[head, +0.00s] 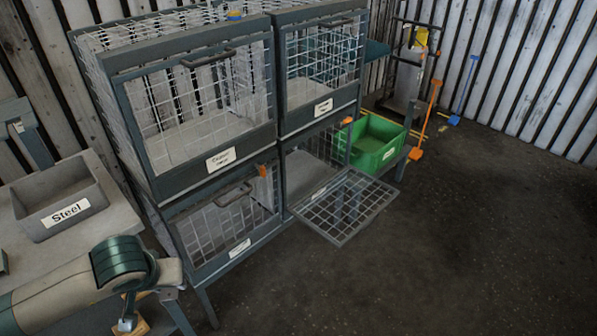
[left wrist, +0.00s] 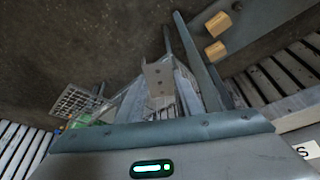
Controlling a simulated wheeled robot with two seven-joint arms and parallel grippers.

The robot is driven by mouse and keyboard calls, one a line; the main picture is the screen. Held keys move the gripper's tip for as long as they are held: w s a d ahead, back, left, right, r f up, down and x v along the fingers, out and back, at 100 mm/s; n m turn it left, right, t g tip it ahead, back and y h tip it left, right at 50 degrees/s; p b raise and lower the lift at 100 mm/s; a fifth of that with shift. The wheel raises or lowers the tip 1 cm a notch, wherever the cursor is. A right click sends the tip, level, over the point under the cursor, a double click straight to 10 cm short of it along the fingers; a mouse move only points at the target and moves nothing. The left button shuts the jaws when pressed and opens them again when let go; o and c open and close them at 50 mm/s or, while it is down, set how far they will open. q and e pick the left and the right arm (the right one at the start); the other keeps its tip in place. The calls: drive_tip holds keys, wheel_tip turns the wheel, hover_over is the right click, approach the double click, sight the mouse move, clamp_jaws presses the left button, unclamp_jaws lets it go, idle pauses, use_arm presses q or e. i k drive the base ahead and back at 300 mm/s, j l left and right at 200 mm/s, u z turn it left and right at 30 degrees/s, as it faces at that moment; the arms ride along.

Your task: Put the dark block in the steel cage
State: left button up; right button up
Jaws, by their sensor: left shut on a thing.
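Wire cages stand two over two in the head view. The lower right cage (head: 303,168) has its mesh door (head: 345,207) swung open and outward. The lower left cage (head: 225,214) and both upper cages are shut; their small labels are too blurred to tell which one says steel. My left gripper (left wrist: 158,80) is low in front of its wrist camera, shut on the dark block, which is mostly hidden behind the fingers. In the head view my left forearm covers this gripper at the lower left, left of the cages. My right gripper is out of view.
A grey bin marked "Steel" (head: 62,204) stands on the table at the left. A green bin (head: 374,143) is right of the open cage. Two wooden blocks show in the left wrist view (left wrist: 216,38). The floor (head: 460,240) at the right is clear.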

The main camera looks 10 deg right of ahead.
sight(310, 185)
drive_tip(key=i+l, duration=0.2)
drive_tip(key=l, duration=0.35)
drive_tip(key=i+l, duration=0.15)
drive_tip(key=l, duration=0.4)
drive_tip(key=i+l, duration=0.2)
drive_tip(key=l, duration=0.3)
drive_tip(key=i+l, duration=0.15)
drive_tip(key=l, duration=0.4)
drive_tip(key=i+l+z, duration=0.1)
drive_tip(key=l, duration=0.45)
drive_tip(key=i+l, duration=0.3)
drive_tip(key=l, duration=0.25)
drive_tip(key=i+l, duration=0.2)
drive_tip(key=l, duration=0.3)
drive_tip(key=i+l, duration=0.2)
drive_tip(key=l, duration=0.35)
